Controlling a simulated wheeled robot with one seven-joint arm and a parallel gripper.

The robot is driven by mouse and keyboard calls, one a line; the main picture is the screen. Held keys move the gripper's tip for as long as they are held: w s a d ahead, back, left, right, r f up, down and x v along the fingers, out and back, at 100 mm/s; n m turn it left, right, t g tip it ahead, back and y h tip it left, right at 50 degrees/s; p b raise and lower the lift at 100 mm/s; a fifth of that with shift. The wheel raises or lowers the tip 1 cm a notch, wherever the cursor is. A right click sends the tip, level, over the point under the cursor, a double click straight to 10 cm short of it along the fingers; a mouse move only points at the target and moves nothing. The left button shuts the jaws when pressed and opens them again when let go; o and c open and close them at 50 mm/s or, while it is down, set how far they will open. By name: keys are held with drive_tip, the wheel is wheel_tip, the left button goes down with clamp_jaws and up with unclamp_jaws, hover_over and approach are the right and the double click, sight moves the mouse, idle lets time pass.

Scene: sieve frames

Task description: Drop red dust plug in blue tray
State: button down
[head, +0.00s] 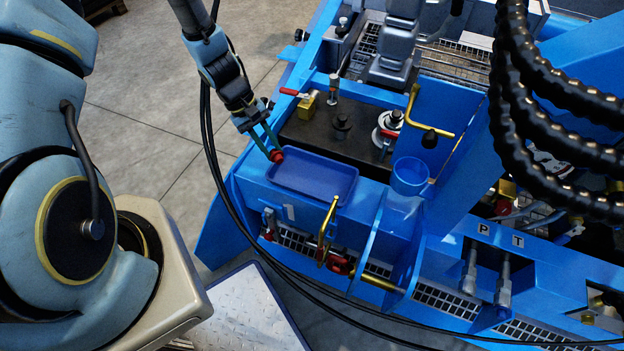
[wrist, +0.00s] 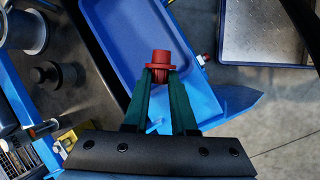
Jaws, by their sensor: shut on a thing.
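My gripper (head: 272,151) is shut on the red dust plug (head: 277,156). In the wrist view the plug (wrist: 160,63) sits between the tips of the green fingers (wrist: 160,82), with the blue tray behind it. The blue tray (head: 313,178) lies on the blue machine ledge and looks empty. In the head view the plug is at the tray's upper left corner. In the wrist view it overlaps the tray (wrist: 115,35) near its right side. The plug's height above the tray is hard to tell.
A black plate with a brass valve (head: 306,105) and dark fittings (head: 342,121) lies behind the tray. A blue cup (head: 410,176) stands right of it. A yellow handle (head: 328,222) rises in front. A black cable (head: 226,205) hangs left of the tray.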

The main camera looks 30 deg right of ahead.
drive_tip(key=r, duration=0.1)
hover_over(310, 180)
drive_tip(key=shift+m, duration=0.3)
wheel_tip(310, 180, down, 6)
drive_tip(key=b, duration=0.5)
drive_tip(key=shift+r, duration=0.25)
drive_tip(key=c, duration=0.6)
unclamp_jaws()
drive_tip(key=shift+c, duration=0.2)
drive_tip(key=v, duration=1.1)
drive_tip(key=shift+d, duration=0.15)
